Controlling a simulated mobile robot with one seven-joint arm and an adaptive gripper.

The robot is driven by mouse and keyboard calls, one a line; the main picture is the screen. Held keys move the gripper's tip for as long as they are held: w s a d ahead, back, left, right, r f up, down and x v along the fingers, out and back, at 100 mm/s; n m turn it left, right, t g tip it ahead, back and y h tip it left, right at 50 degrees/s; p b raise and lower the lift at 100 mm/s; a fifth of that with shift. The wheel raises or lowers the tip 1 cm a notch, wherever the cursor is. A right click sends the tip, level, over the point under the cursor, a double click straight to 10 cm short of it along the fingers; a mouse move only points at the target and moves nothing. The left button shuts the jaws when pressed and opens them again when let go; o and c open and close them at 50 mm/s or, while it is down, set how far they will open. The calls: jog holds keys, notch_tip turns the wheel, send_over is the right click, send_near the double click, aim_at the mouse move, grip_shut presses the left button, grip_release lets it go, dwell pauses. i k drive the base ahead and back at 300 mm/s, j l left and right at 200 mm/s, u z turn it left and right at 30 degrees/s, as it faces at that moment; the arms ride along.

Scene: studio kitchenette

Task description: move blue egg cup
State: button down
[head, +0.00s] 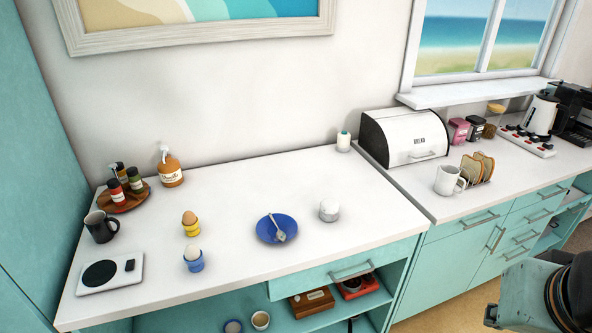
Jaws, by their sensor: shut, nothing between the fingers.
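The blue egg cup (194,264) stands upright near the front left of the white counter. A pale egg (192,253) sits in it. A yellow egg cup (191,229) with a brown egg (189,217) stands just behind it. Part of my arm shows at the lower right corner, far from the blue egg cup and beyond the counter's front edge. My gripper's fingers are not visible in the head view.
A black-topped scale (110,273) and dark mug (100,226) stand left. A blue plate (264,236) with a spoon and a white lidded pot (329,210) are right. The counter (245,277) is clear between the cups and plate. A drawer (345,270) is below.

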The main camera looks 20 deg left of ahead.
aim_at(197, 265)
jog(key=u, duration=2.05)
jog(key=i+j+z, duration=0.15)
jog(key=j, duration=0.25)
jog(key=i+j+z, duration=0.2)
jog(key=i+j, duration=0.15)
jog(key=j, duration=0.1)
